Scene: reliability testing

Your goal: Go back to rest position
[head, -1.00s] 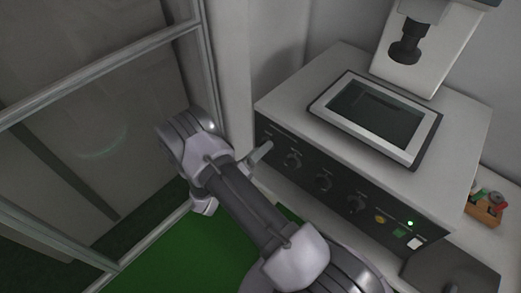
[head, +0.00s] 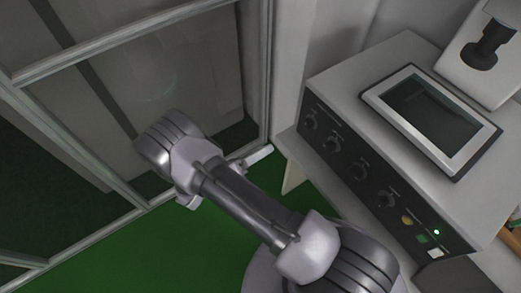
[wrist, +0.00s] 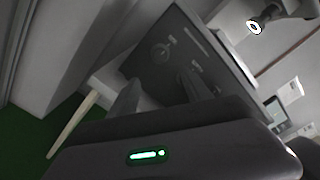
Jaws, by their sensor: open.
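My gripper (wrist: 160,88) shows in the wrist view, where its two dark fingers stand apart with nothing between them. Beyond them is the dark knobbed front panel of a test machine (wrist: 165,50). In the head view my arm reaches from the lower right toward the upper left, over the green floor. It is left of the machine (head: 345,165), apart from it as far as I can tell. My fingertips are not clearly seen in the head view.
The machine has a tilted screen (head: 432,112), several knobs and a lit green light. A metal-framed glass partition (head: 130,45) stands at the left, close behind the arm. Open green floor (head: 120,255) lies at the lower left.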

